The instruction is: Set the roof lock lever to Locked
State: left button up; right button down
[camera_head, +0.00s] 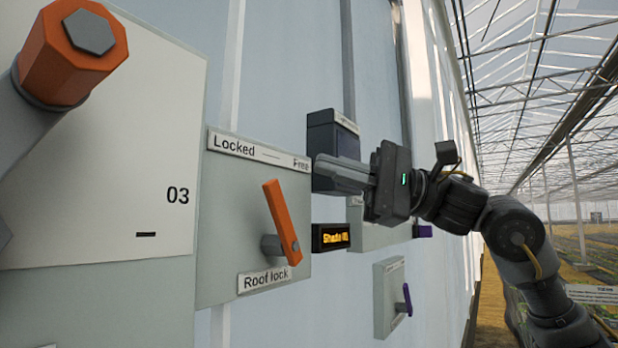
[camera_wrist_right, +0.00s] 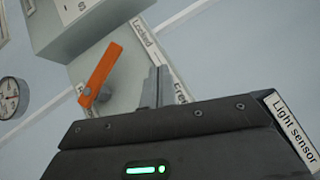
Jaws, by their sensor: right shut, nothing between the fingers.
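The roof lock lever (camera_head: 281,222) is an orange handle on a grey pivot, on a pale panel (camera_head: 225,215). Its free end points up and leans left, toward the Locked side, in the head view; I cannot tell whether it sits exactly at that mark. The label strip (camera_head: 258,152) above reads Locked at left and Free at right. My right gripper (camera_head: 318,167) is shut and empty, near the Free end, apart from the lever. In the right wrist view, its fingers (camera_wrist_right: 156,80) show beside the orange lever (camera_wrist_right: 102,73). My left gripper is out of view.
A large orange hexagonal knob (camera_head: 75,50) juts out at upper left, by a panel marked 03 (camera_head: 150,150). A dark box (camera_head: 330,140), a lit Shade display (camera_head: 331,237) and a small purple lever (camera_head: 407,299) are on the wall. The greenhouse aisle opens at right.

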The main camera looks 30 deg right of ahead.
jog(key=s+d+r+b, duration=0.1)
jog(key=s+d+r, duration=0.1)
jog(key=d, duration=0.4)
jog(key=shift+s+d+r, duration=0.2)
jog(key=shift+s+d, duration=0.05)
jog(key=shift+d, duration=0.05)
jog(key=shift+s, duration=0.15)
